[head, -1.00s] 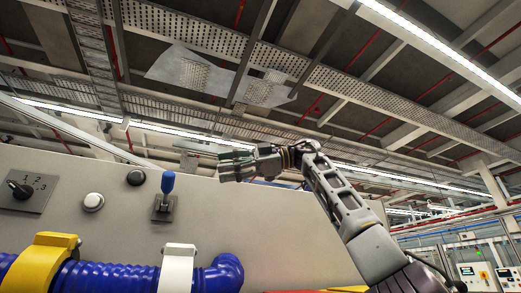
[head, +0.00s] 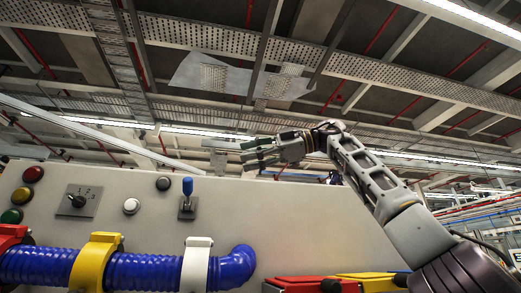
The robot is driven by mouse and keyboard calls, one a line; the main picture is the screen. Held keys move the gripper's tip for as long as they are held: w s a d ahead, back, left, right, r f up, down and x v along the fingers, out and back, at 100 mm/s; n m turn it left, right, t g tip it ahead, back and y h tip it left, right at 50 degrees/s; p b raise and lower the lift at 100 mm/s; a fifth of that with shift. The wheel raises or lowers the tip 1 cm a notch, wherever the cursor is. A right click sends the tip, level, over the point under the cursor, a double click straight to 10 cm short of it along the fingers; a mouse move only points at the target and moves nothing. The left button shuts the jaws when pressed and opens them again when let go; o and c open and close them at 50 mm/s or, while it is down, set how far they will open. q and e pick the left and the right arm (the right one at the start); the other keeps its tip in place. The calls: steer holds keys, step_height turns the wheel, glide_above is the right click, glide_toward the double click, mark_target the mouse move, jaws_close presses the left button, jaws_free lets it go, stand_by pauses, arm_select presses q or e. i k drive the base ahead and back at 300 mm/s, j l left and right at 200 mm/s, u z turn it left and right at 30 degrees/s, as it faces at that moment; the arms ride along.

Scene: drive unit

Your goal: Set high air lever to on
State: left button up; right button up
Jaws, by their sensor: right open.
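A lever with a blue handle (head: 187,187) stands upright on a small dark plate on the grey panel; no label shows to tell whether it is the high air lever. My right gripper (head: 246,155) is above and to the right of this lever, over the panel's top edge in the picture. It points left, its fingers are apart and it holds nothing. It does not touch the lever. My left gripper is not in view.
The panel (head: 300,222) also carries a rotary switch (head: 79,201), a white button (head: 131,206), a black button (head: 163,183) and coloured lamps (head: 22,195). A blue corrugated hose (head: 150,271) with yellow and white clamps runs below. Red and yellow parts (head: 318,284) show at the bottom.

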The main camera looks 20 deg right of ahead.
mark_target(188, 181)
steer(key=k, duration=1.05)
